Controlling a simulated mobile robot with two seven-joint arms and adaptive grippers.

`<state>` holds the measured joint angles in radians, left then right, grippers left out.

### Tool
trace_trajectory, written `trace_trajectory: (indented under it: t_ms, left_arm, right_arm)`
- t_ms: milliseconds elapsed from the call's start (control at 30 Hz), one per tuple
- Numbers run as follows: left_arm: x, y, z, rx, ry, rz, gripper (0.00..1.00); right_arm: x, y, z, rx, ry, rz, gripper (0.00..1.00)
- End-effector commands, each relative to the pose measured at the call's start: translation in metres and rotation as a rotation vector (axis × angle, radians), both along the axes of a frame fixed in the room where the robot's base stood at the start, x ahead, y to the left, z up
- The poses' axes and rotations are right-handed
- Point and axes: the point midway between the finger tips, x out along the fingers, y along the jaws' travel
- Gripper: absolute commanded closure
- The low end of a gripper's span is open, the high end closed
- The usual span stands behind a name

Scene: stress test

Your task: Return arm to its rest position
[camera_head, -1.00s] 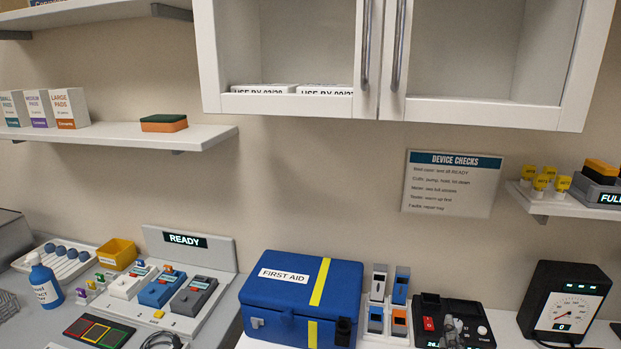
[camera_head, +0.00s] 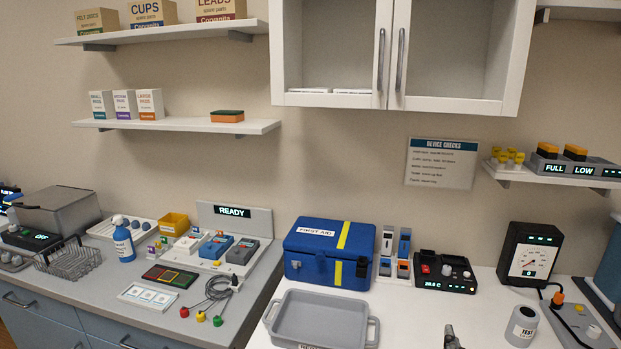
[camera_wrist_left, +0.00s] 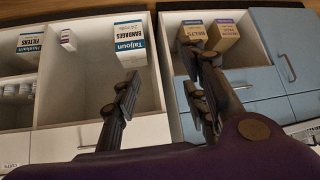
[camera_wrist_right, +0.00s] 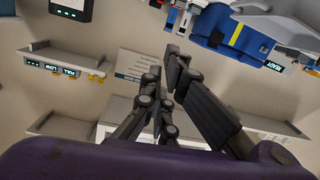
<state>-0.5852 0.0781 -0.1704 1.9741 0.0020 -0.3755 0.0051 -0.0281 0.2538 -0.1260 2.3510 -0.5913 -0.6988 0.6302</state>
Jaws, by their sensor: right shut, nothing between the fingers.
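My right gripper (camera_wrist_right: 163,78) is in the right wrist view, its fingertips close together and nothing held between them. That view is upside down, with wall, shelves and worktop things beyond the fingers. In the head view a small dark piece, which looks like the tip of my right gripper (camera_head: 452,338), shows at the bottom edge in front of the white worktop. My left gripper (camera_wrist_left: 165,92) is in the left wrist view, fingers wide apart and empty. It is in front of open cupboard compartments holding a Bandages box (camera_wrist_left: 131,42). My left arm is not in the head view.
The white worktop (camera_head: 487,300) carries a grey tray (camera_head: 315,325), a blue first aid box (camera_head: 310,262), a black gauge (camera_head: 530,258) and a grey jar (camera_head: 521,326). A wall cabinet (camera_head: 445,104) and shelves hang above. A grey counter (camera_head: 110,285) is at left.

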Motion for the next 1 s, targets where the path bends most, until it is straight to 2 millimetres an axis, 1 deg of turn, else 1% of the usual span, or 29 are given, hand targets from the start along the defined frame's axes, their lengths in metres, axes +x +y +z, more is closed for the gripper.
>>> trace_trajectory:
  t_ms: [33,67,100,167,200,233,267,300,367,400,467,500,600,700,733,833,1000]
  left_arm:
    - [-0.002,0.0,-0.001,-0.001,0.006,0.001,0.6]
    - [-0.004,0.0,-0.001,0.0,0.01,0.001,0.6]
    - [-0.007,0.001,-0.002,-0.001,0.016,0.002,0.6]
    - [-0.007,0.0,-0.001,-0.002,0.019,0.001,0.6]
    - [-0.006,-0.001,0.0,-0.004,0.017,0.0,0.6]
    - [-0.004,-0.002,0.002,-0.005,0.013,-0.001,0.6]
    - [0.0,-0.004,0.004,-0.008,0.006,-0.003,0.6]
    - [0.005,-0.005,0.007,-0.011,-0.003,-0.006,0.6]
    - [0.012,-0.007,0.013,-0.014,-0.016,-0.009,0.6]
    - [0.015,-0.008,0.016,-0.014,-0.022,-0.01,0.6]
    - [0.016,-0.008,0.019,-0.014,-0.026,-0.01,0.6]
    - [0.015,-0.007,0.02,-0.013,-0.025,-0.01,0.6]
    - [0.01,-0.005,0.02,-0.009,-0.017,-0.012,0.6]
    - [0.005,-0.002,0.02,-0.006,-0.01,-0.013,0.6]
    - [0.004,-0.002,0.021,-0.004,-0.009,-0.013,0.6]
    - [0.003,-0.002,0.021,-0.003,-0.009,-0.015,0.6]
    - [0.003,-0.002,0.021,-0.004,-0.008,-0.014,0.6]
  right_arm:
    - [0.004,0.012,-0.026,-0.036,0.054,0.057,1.0]
    - [0.001,0.018,-0.044,-0.051,0.089,0.086,1.0]
    - [-0.005,0.024,-0.066,-0.063,0.134,0.116,1.0]
    - [-0.018,0.03,-0.1,-0.071,0.199,0.155,1.0]
    - [-0.029,0.034,-0.122,-0.071,0.241,0.178,1.0]
    - [-0.039,0.037,-0.14,-0.067,0.274,0.192,1.0]
    - [-0.05,0.04,-0.157,-0.061,0.305,0.206,1.0]
    - [-0.067,0.043,-0.18,-0.051,0.35,0.222,1.0]
    - [-0.097,0.047,-0.214,-0.026,0.417,0.237,1.0]
    - [-0.118,0.049,-0.235,-0.008,0.46,0.244,1.0]
    - [-0.151,0.053,-0.262,0.03,0.518,0.244,1.0]
    - [-0.171,0.055,-0.277,0.054,0.554,0.24,1.0]
    - [-0.216,0.057,-0.305,0.115,0.627,0.218,1.0]
    - [-0.247,0.057,-0.319,0.144,0.679,0.196,1.0]
    - [-0.254,0.056,-0.32,0.148,0.689,0.19,1.0]
    - [-0.266,0.055,-0.323,0.153,0.707,0.181,1.0]
    - [-0.269,0.054,-0.325,0.153,0.712,0.18,1.0]
